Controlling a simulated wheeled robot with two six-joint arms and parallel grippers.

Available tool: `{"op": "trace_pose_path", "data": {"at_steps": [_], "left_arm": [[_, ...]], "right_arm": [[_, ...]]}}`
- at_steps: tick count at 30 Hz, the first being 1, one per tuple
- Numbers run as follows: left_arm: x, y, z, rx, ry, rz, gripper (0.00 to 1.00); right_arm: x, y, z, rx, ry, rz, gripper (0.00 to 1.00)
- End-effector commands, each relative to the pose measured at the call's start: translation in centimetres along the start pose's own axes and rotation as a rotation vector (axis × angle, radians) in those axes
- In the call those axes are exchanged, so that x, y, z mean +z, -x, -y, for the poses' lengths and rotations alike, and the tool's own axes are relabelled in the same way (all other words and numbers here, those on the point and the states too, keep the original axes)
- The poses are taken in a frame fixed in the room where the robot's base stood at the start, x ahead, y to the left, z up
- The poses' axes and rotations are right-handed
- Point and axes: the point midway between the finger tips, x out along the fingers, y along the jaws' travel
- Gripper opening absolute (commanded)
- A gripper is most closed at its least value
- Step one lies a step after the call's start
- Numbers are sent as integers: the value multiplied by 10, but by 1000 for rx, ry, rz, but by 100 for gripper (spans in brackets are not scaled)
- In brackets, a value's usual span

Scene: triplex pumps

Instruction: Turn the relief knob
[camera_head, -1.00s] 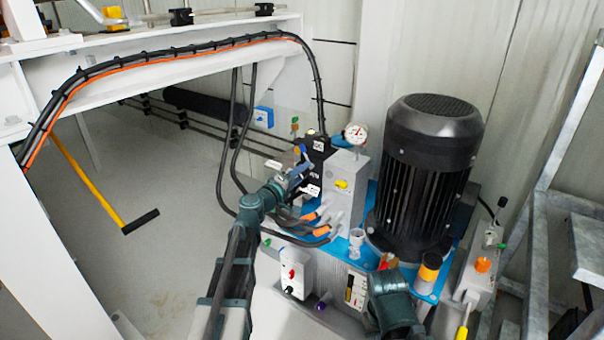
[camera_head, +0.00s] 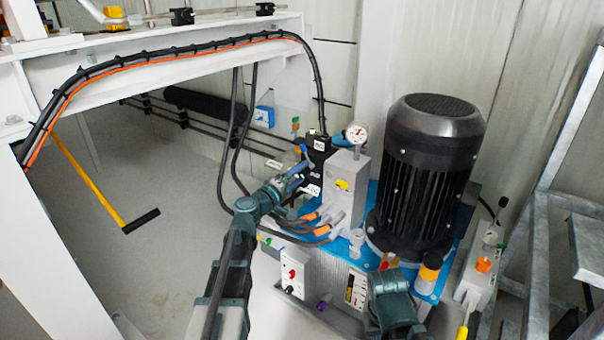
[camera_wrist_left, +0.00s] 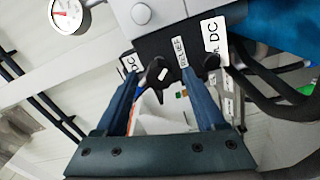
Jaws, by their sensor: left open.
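The black relief knob (camera_wrist_left: 152,76), with a small white mark, shows in the left wrist view beside a white RELIEF label (camera_wrist_left: 184,52) on a black valve block (camera_wrist_left: 165,45). My left gripper (camera_wrist_left: 158,76) is open, its two blue fingers on either side of the knob. I cannot tell whether either finger touches it. In the head view, my left gripper (camera_head: 299,160) is at the black block (camera_head: 318,150) and hides the knob. Part of my right arm shows at the bottom, but its gripper is not visible.
A pressure gauge (camera_head: 356,133) stands above the grey manifold (camera_head: 346,185), with a large black motor (camera_head: 425,170) to its right. Black hoses (camera_head: 235,140) hang left of the block. A control box (camera_head: 292,274) is below. Open floor lies left.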

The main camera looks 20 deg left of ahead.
Motion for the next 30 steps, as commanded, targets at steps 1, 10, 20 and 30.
{"op": "trace_pose_path", "data": {"at_steps": [1,10,20,30], "left_arm": [[2,14,0,0,0,-1,72],[2,79,0,-1,0,-3,72],[0,118,0,0,0,-1,72],[0,121,0,0,0,1,72]], "right_arm": [[0,0,0,0,0,0,0],[0,0,0,0,0,0,0],[0,0,0,0,0,0,0],[0,0,0,0,0,0,0]]}}
